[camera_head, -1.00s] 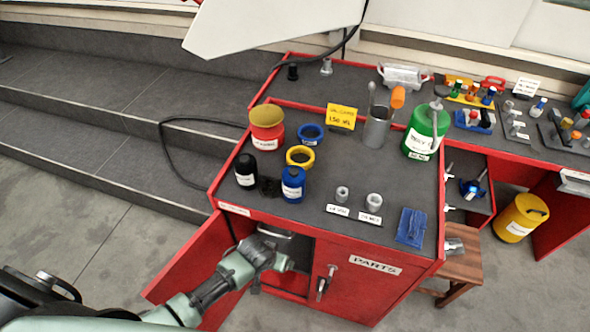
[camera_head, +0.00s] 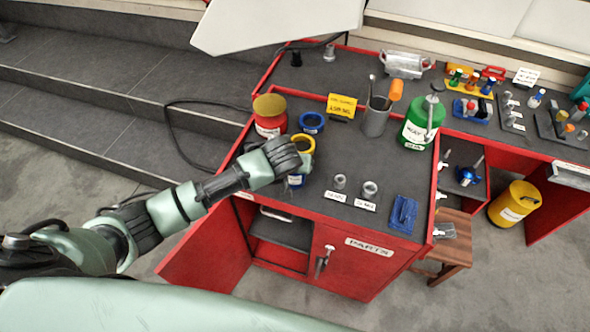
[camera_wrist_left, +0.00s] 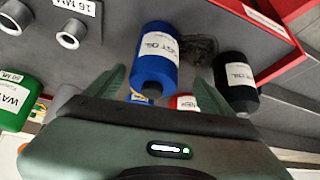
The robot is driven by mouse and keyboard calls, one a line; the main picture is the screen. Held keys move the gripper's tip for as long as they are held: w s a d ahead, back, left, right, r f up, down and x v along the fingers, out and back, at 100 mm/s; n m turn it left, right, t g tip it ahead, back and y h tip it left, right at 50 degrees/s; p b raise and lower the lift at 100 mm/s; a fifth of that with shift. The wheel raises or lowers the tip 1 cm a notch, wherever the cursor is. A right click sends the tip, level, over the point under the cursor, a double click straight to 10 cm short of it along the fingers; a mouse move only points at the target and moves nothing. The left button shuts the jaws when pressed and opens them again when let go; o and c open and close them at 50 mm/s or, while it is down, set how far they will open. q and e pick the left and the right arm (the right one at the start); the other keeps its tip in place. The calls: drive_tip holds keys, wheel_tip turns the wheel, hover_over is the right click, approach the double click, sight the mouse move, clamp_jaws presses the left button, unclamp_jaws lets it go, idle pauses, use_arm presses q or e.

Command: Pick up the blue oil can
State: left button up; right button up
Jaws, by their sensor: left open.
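The blue oil can (camera_wrist_left: 157,60), a bottle with a white label, stands on the grey top of the red workbench. In the left wrist view the can lies between the two spread green fingers of my left gripper (camera_wrist_left: 160,80). The gripper is open, and I cannot tell whether a finger touches the can. My right gripper is in neither view.
A black oil bottle (camera_wrist_left: 237,85) stands close beside the blue can. Metal sockets (camera_head: 370,190) and a green container (camera_head: 418,130) stand further right. The cabinet door (camera_head: 205,255) hangs open below.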

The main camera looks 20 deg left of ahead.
use_arm(q)
drive_tip(key=shift+d+p+x, duration=0.2)
drive_tip(key=shift+p+x, duration=0.2)
drive_tip(key=shift+x, duration=1.1)
drive_tip(key=shift+d+p+x, duration=0.2)
drive_tip(key=shift+p+x, duration=0.15)
drive_tip(key=shift+x, duration=1.15)
drive_tip(key=shift+w, duration=0.1)
clamp_jaws()
drive_tip(key=shift+r, duration=0.1)
